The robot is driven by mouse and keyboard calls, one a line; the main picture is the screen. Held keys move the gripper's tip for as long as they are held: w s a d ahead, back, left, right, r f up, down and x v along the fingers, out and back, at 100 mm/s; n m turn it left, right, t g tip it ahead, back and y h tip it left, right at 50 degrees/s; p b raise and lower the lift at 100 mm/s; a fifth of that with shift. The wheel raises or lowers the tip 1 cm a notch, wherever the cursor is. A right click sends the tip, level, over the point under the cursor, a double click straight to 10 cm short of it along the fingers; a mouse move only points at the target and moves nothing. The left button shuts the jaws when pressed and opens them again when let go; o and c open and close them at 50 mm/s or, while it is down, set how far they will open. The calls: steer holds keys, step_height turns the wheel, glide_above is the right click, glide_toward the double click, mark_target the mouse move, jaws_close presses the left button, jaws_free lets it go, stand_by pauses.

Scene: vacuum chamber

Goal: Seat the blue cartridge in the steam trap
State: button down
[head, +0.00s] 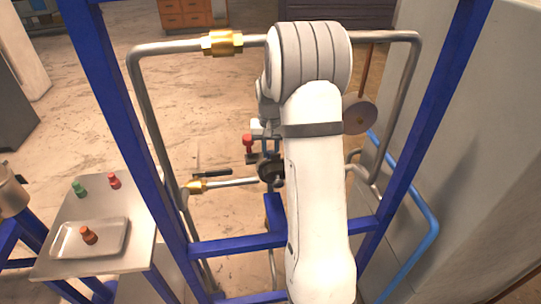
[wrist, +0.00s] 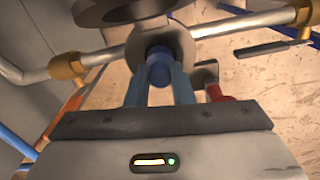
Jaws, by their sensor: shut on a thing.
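In the wrist view the blue cartridge (wrist: 158,66) sits between the two fingers of my gripper (wrist: 160,84), which is shut on it. Its far end lies at the round opening of the grey steam trap (wrist: 180,42), straight ahead of the fingers. I cannot tell how deep it sits in the opening. In the head view the dark round trap (head: 268,170) shows just left of my white arm, on the pipe line. My gripper (head: 271,147) is small there and partly hidden by the arm; the cartridge cannot be made out.
A red-capped fitting (wrist: 222,94) stands close to the right finger. Brass fittings (wrist: 67,67) and a dark lever (wrist: 272,49) sit along the pipe. Blue frame posts flank my arm. At left, a side table (head: 150,200) holds green and red cartridges and a tray (head: 62,247) with an orange-brown one.

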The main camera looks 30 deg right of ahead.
mark_target(270, 152)
steer(key=shift+f, duration=1.15)
steer(key=shift+f, duration=0.25)
steer(key=c, duration=1.3)
jaws_free()
steer(key=shift+r, duration=0.1)
steer(key=shift+o, duration=0.2)
step_height(270, 152, up, 12)
steer(key=shift+f+b, duration=0.15)
steer(key=shift+b, duration=0.5)
steer(key=shift+r, duration=0.3)
